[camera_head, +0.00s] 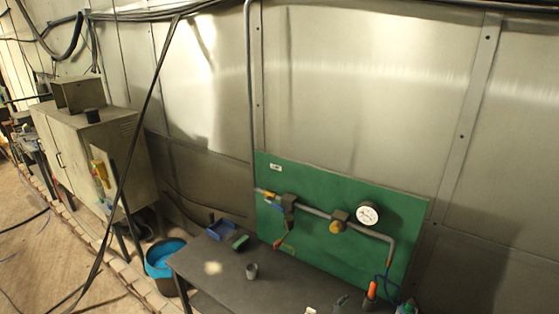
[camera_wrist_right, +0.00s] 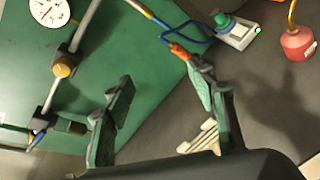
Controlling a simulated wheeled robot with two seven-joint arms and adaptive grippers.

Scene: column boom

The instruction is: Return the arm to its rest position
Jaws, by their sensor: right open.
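My right gripper (camera_wrist_right: 162,76) is open in the right wrist view, with its two dark green-padded fingers apart and nothing between them. It hangs over the green panel (camera_wrist_right: 135,45) and the dark table (camera_wrist_right: 262,85). In the head view a small dark shape (camera_head: 341,301) at the bottom edge may be part of this gripper, but I cannot tell. The rest of my right arm is not visible there. My left gripper is in neither view.
The green panel (camera_head: 310,235) carries a pipe, a gauge (camera_head: 367,215) and a yellow knob (camera_wrist_right: 64,69). A cabinet (camera_head: 90,150) stands left.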

